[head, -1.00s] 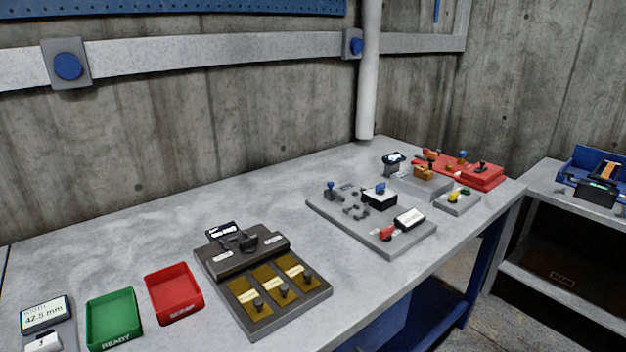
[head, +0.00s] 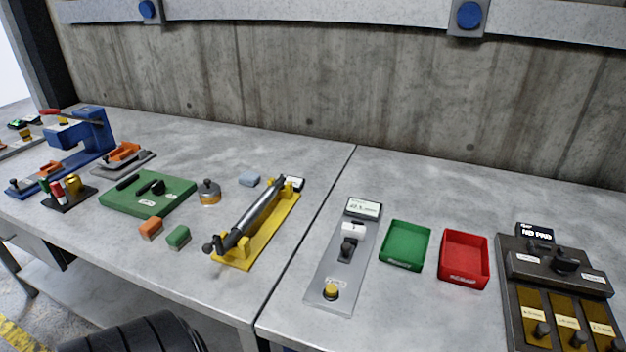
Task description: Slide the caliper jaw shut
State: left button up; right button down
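The caliper is most likely the flat grey plate (head: 328,284) on the bench, right of the seam between two tabletops. At its far end stands a small display (head: 364,208), its text too small to read surely. A white block (head: 353,230) sits just in front of the display. A dark knob (head: 347,250) stands close in front of the white block; I cannot tell how wide any jaw gap is. Neither of my grippers shows, and nothing touches the caliper.
A green tray (head: 386,259) and red tray (head: 443,275) stand right of the caliper, then a dark fixture (head: 515,300) with brass plates. Left are a yellow stand with a grey cylinder (head: 258,212), a green board (head: 120,199) and a blue press (head: 65,140).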

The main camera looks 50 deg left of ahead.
aim_at(350, 245)
jog(key=u, duration=1.25)
